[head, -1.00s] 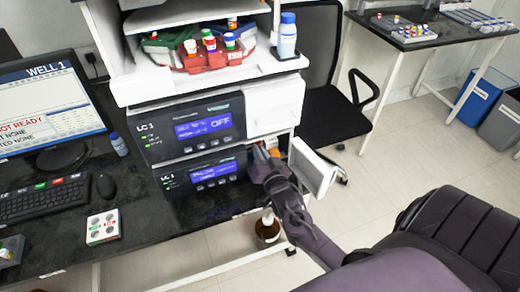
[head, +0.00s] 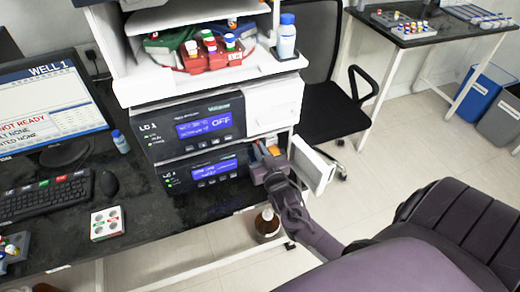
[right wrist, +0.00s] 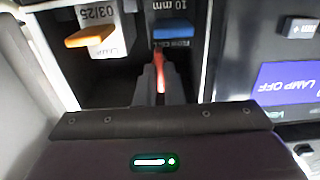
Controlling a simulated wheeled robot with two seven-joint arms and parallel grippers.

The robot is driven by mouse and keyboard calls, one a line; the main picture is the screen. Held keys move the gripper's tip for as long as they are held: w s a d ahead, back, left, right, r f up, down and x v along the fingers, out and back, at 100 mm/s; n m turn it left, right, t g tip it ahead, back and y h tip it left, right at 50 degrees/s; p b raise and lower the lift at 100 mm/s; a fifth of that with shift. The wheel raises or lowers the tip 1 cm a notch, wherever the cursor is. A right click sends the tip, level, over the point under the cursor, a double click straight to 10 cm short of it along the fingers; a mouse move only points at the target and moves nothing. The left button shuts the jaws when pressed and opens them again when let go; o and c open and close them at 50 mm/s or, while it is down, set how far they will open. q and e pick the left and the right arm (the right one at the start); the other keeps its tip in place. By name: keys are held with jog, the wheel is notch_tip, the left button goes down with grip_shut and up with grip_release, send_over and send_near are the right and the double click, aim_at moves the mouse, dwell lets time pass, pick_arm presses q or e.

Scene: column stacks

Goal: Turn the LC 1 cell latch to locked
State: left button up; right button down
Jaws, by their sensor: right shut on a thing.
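The LC 1 stack's lower unit (head: 205,172) has an open bay (head: 257,151) at its right, with a white door (head: 312,165) swung out. My right gripper (head: 262,166) reaches into this bay. In the right wrist view its narrow fingers (right wrist: 161,84) are shut on a small red lever (right wrist: 160,66), which I take as the cell latch. The lever points roughly along the fingers, just below a blue-handled cell (right wrist: 174,32) labelled 10 mm. The fingers hide part of the lever, and its locked mark cannot be read. My left gripper is not in view.
An orange handle (right wrist: 90,38) with a white label sits beside the cell. The upper LC 1 unit (head: 195,125) displays OFF. A brown bottle (head: 267,226) stands below the bay. A black chair (head: 335,110) stands behind the door.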

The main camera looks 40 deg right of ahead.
jog(key=c, duration=1.5)
grip_release()
jog(key=shift+c, duration=0.2)
jog(key=b+v, duration=0.1)
jog(key=v, duration=0.6)
jog(key=shift+s, duration=0.4)
jog(key=shift+a, duration=0.1)
jog(key=shift+w+a, duration=0.1)
